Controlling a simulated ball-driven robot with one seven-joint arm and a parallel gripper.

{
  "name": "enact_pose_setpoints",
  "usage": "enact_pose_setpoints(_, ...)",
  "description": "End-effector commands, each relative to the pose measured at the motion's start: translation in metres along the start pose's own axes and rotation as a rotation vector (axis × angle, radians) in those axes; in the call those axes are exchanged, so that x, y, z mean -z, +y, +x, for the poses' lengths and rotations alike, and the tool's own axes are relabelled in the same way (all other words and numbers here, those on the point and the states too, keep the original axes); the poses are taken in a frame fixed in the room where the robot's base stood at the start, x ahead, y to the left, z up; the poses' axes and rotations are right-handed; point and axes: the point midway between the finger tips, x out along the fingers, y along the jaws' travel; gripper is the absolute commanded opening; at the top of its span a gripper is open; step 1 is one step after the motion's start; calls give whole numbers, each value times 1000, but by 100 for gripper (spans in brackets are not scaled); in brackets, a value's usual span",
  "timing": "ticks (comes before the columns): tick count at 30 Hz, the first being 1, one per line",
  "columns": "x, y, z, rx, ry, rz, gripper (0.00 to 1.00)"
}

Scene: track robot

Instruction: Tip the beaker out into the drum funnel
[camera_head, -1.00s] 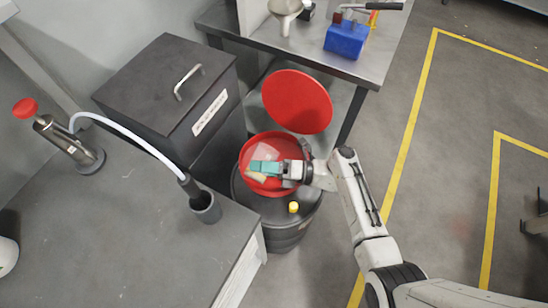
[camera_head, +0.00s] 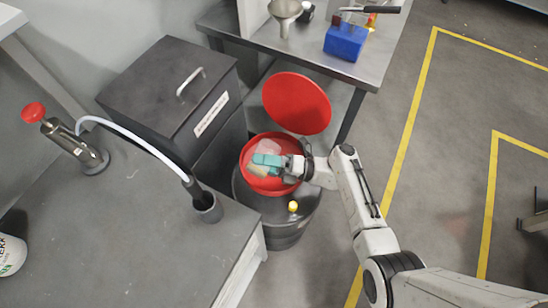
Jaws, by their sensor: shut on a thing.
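The drum (camera_head: 268,222) is dark and stands on the floor beside the bench, with a red funnel (camera_head: 248,181) on its top. The funnel's round red lid (camera_head: 297,102) is swung open behind it. My gripper (camera_head: 266,164) is over the funnel, its teal fingers shut on the beaker. The beaker (camera_head: 268,147) is clear and pale and lies tilted above the funnel. A yellowish patch shows just below the fingers; I cannot tell whether it is liquid in the beaker. The fingers hide part of the beaker.
A dark bin (camera_head: 168,88) with a handle and label stands left of the drum. A grey bench (camera_head: 130,225) holds a pump with a hose. A metal table (camera_head: 310,50) behind bears a blue box (camera_head: 345,42) and a metal funnel (camera_head: 284,12).

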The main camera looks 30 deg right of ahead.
Motion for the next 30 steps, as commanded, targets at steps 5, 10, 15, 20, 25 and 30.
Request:
enact_pose_setpoints(5, -2, 5, 1, -8, -6, 20, 33)
enact_pose_setpoints(10, -3, 8, 1, -15, -11, 39, 33)
enact_pose_setpoints(15, -4, 11, 1, -22, -16, 57, 33)
enact_pose_setpoints(20, -5, 12, 1, -30, -21, 74, 33)
enact_pose_setpoints(25, -7, 14, 2, -43, -31, 109, 33)
enact_pose_setpoints(30, -8, 15, 1, -51, -35, 128, 33)
